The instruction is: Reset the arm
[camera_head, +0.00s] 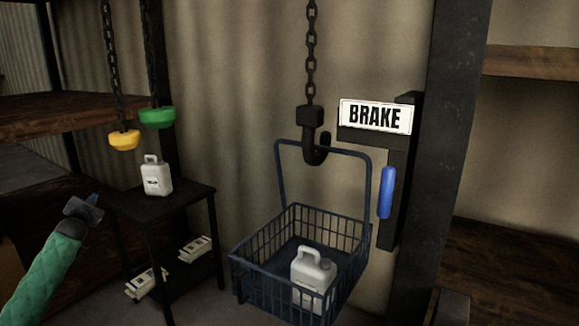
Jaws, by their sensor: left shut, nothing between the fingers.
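My left gripper (84,208) is at the lower left, at the end of my green-sleeved arm. It is shut and empty, in front of and left of a small dark table (190,198). It appears apart from everything around it. My right gripper is not in view.
A white jug (157,178) stands on the table, with white packs (195,249) below. A blue wire basket (262,269) holding a white jug (312,270) is by a chain hook (315,146). Yellow (124,140) and green (157,118) pulls hang on chains.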

